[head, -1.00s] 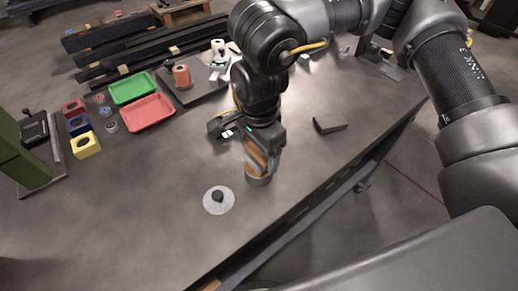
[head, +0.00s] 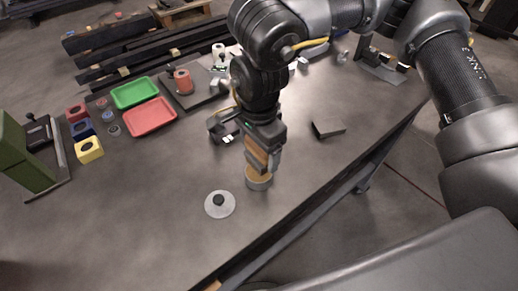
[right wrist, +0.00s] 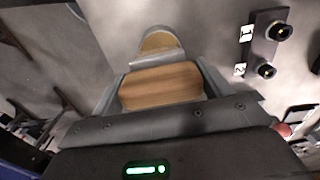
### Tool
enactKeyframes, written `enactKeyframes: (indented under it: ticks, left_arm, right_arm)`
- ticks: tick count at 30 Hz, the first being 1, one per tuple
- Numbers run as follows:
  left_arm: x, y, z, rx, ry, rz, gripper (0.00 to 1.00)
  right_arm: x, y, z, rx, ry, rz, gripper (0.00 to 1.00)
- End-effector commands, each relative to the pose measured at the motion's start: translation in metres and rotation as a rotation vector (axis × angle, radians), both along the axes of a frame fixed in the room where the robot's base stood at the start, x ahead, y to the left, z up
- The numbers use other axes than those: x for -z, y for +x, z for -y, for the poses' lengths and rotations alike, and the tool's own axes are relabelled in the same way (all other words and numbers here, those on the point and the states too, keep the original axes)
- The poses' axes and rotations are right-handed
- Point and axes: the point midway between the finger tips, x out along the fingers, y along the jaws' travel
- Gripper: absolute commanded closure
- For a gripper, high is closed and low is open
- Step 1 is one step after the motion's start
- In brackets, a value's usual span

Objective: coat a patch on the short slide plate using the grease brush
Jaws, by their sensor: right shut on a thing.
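My right gripper (head: 264,158) is shut on the wooden handle of the grease brush (right wrist: 160,85). The brush points down at a grey round pot (head: 259,183) with tan contents, which also shows in the right wrist view (right wrist: 160,42). The bristles are hidden, so I cannot tell whether they are inside the pot. A pale round lid with a black knob (head: 220,204) lies in front of the pot. A small dark angular piece (head: 328,129) lies right of the gripper. I cannot tell which thing is the short slide plate. My left gripper is not in view.
A dark block with two knobs, labelled 1 and 2 (right wrist: 263,42), stands near the gripper. A green tray (head: 134,92), a red tray (head: 150,117) and colored blocks (head: 89,150) stand left. A green machine (head: 27,155) is at far left. The front-left tabletop is clear.

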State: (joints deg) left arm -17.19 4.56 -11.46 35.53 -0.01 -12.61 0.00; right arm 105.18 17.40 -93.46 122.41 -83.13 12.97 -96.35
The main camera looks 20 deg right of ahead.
Motion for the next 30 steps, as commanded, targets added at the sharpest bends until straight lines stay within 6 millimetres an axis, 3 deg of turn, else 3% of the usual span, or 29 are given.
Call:
enactKeyframes:
  ticks: [13,30]
  left_arm:
    - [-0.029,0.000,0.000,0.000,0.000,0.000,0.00]
    - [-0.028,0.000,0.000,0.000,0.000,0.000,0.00]
  right_arm:
    - [-0.041,0.001,0.000,0.001,0.001,0.003,0.41]
    - [-0.041,0.001,0.000,0.001,0.001,0.002,0.41]
